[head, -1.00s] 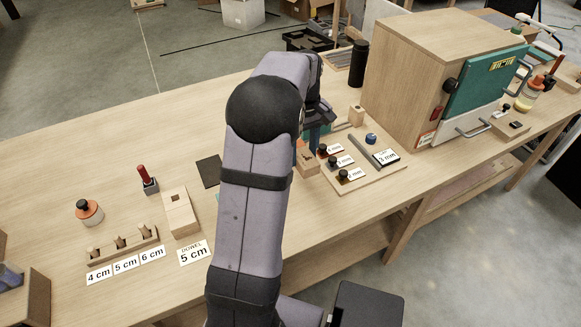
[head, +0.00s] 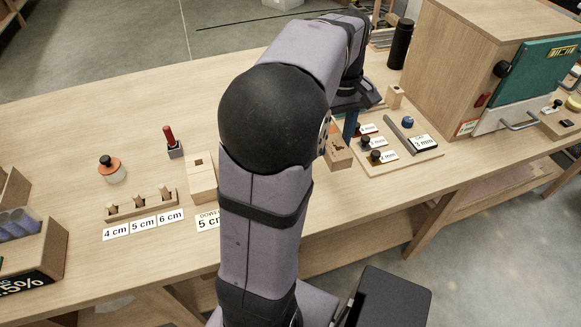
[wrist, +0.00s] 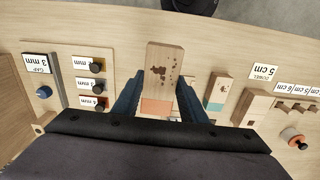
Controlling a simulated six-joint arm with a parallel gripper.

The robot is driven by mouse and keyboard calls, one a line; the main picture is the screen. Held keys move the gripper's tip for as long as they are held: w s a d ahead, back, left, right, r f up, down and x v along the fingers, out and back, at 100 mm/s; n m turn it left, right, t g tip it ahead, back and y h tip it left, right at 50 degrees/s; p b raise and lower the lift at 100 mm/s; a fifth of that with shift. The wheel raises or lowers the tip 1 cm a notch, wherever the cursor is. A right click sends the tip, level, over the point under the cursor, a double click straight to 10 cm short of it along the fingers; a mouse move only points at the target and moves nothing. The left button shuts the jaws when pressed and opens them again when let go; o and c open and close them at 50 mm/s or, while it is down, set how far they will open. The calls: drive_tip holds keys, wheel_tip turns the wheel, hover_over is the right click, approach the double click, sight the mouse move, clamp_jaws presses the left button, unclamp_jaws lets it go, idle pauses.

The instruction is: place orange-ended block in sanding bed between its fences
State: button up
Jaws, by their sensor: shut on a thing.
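The orange-ended block (wrist: 165,68) is pale wood with dark brown stains on top; its orange end (wrist: 157,106) faces my wrist. My gripper (wrist: 160,88) is shut on it, with a blue finger along each side. In the head view the block (head: 338,153) shows just right of my arm, and part of one blue finger shows above it. I cannot tell whether the block touches the table. A second wooden block (wrist: 218,92) with a teal end lies to its right in the wrist view. I cannot make out the sanding bed or its fences with certainty; my arm hides part of the table.
A wooden board (head: 400,158) with dark knobs, mm labels and a grey bar lies right of the block. Beyond it stands a large wooden cabinet (head: 470,65) with a teal door. At left are a peg rack (head: 142,205), a red-handled tool (head: 172,145) and an orange-lidded jar (head: 111,169).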

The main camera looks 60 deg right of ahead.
drive_tip(key=a+f, duration=0.6)
drive_tip(key=a, duration=0.1)
drive_tip(key=s+a+f, duration=0.1)
drive_tip(key=a+f, duration=0.2)
drive_tip(key=a, duration=0.1)
drive_tip(key=shift+a, duration=0.15)
drive_tip(key=shift+w+d, duration=0.1)
drive_tip(key=shift+d, duration=0.45)
drive_tip(key=shift+w+d+r, duration=0.1)
drive_tip(key=shift+w+d, duration=0.2)
drive_tip(key=shift+w, duration=0.1)
drive_tip(key=w+d+p, duration=0.6)
drive_tip(key=w+d, duration=0.5)
drive_tip(key=shift+w+d, duration=0.15)
drive_tip(key=shift+d, duration=0.05)
drive_tip(key=shift+w+d+p, duration=0.3)
drive_tip(key=shift+w, duration=0.05)
drive_tip(key=shift+s+f+p, duration=0.1)
drive_tip(key=shift+f+p, duration=0.6)
drive_tip(key=shift+f, duration=1.15)
drive_tip(key=shift+f, duration=0.2)
drive_tip(key=o, duration=1.1)
drive_tip(key=shift+r, duration=0.1)
